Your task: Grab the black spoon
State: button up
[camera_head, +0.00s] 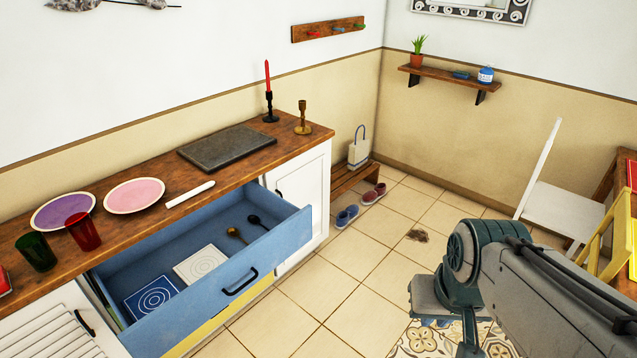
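The black spoon (257,221) lies in the open blue drawer (290,238), toward its right end, with its bowl toward the back. My arm comes in from the lower right, and its end, my gripper (452,322), hangs low over the patterned floor. It is well to the right of the drawer and apart from the spoon. The fingers are small and partly hidden, so I cannot tell whether they are open or shut.
A brown-gold spoon (237,235) lies just left of the black one. A white patterned square (200,263) and a blue one (151,299) are also in the drawer. The countertop (150,224) overhangs its back. Floor between drawer and arm is clear.

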aim_at(253, 219)
jog(key=u, duration=0.05)
jog(key=i, duration=1.55)
jog(key=u, duration=0.9)
jog(key=i, duration=0.6)
jog(key=u, duration=0.3)
